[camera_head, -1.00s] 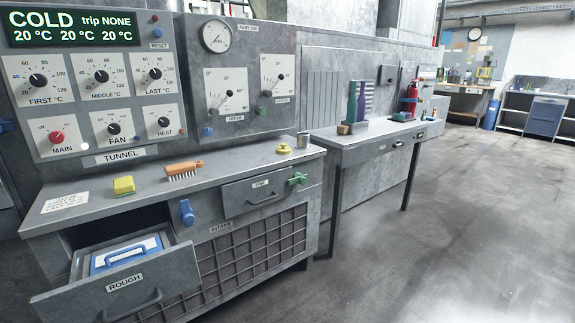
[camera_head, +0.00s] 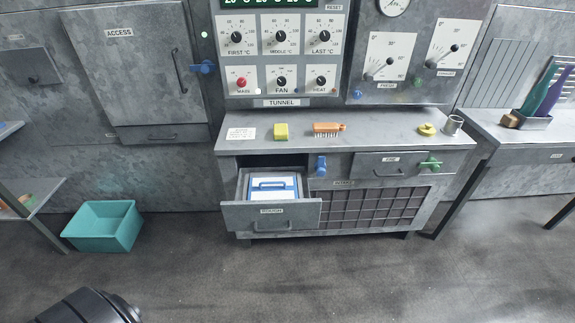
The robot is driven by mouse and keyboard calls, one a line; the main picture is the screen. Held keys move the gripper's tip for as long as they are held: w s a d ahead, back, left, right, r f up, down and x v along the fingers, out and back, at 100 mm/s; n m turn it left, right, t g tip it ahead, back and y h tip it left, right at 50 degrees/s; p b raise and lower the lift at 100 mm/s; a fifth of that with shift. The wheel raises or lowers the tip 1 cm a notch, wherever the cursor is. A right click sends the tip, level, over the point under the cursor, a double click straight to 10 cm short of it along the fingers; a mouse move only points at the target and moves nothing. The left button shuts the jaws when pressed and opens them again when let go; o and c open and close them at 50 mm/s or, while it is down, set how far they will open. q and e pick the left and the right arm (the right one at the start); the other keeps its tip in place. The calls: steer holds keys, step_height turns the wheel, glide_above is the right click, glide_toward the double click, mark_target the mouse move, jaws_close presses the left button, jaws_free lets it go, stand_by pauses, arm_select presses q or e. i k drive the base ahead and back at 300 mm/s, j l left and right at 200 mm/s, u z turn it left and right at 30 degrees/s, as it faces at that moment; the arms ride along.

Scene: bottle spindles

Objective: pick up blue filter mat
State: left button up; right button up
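The blue filter mat (camera_head: 289,186) lies in the open drawer (camera_head: 271,216) labelled ROUGH, below the left part of the machine's counter. It shows as a blue edge and a blue handle-like bar around a white panel. The drawer front hides its near edge. Neither of my grippers shows. A dark, rounded part at the bottom left (camera_head: 88,307) looks like part of my own body.
A teal bin (camera_head: 104,226) stands on the floor at the left. A yellow sponge (camera_head: 281,131) and an orange brush (camera_head: 328,129) lie on the counter (camera_head: 380,130). A blue knob (camera_head: 321,166) sits right of the drawer. The floor in front is clear.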

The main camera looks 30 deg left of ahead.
mark_target(271, 188)
steer(key=u, duration=0.95)
steer(key=l, duration=0.35)
steer(key=i+l, duration=0.15)
steer(key=l, duration=0.15)
